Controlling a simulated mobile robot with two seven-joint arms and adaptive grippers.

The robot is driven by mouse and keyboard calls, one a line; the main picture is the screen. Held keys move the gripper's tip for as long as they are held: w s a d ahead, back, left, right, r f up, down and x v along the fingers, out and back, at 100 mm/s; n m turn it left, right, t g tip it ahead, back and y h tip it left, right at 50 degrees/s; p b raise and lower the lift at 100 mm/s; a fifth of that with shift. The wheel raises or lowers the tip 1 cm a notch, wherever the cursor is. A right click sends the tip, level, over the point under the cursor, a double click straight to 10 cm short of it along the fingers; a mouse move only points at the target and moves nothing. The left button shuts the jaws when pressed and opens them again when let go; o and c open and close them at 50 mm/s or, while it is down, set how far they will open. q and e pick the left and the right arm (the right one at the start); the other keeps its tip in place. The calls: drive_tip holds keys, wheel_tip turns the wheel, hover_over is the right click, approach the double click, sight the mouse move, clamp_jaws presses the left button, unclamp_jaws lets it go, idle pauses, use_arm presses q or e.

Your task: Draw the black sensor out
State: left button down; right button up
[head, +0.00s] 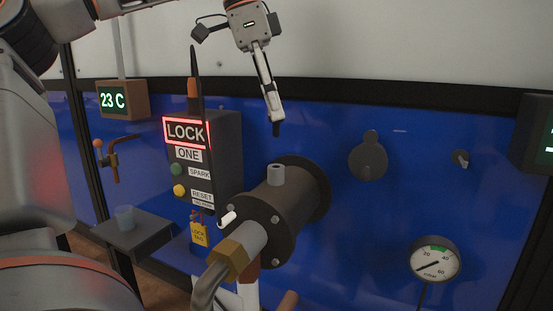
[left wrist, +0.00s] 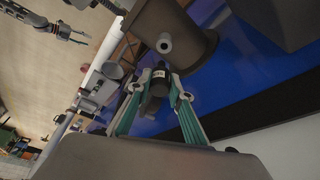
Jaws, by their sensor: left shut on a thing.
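The black sensor (left wrist: 159,82) with a small white label is between the fingertips of my left gripper (left wrist: 157,88) in the left wrist view. In the head view my left gripper (head: 271,103) points down, shut on the sensor, whose dark lower end (head: 276,129) shows below the fingers. A grey round socket (head: 277,175) stands up from the dark flanged cylinder (head: 294,198). The sensor is above the socket, with a clear gap between them. The socket's open top also shows in the left wrist view (left wrist: 164,43).
A dark box (head: 214,150) with a lit LOCK sign and buttons stands left of the cylinder. A yellow lock tag (head: 199,235) hangs below it. A brass nut and pipe (head: 232,258) are in front. A dial gauge (head: 435,260) is at right.

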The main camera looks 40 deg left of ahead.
use_arm(q)
drive_tip(key=s+d+r, duration=0.2)
drive_tip(key=s+d, duration=0.1)
drive_tip(key=s, duration=0.1)
drive_tip(key=shift+s+d+b, duration=0.2)
drive_tip(key=shift+d+b, duration=0.15)
idle(0.8)
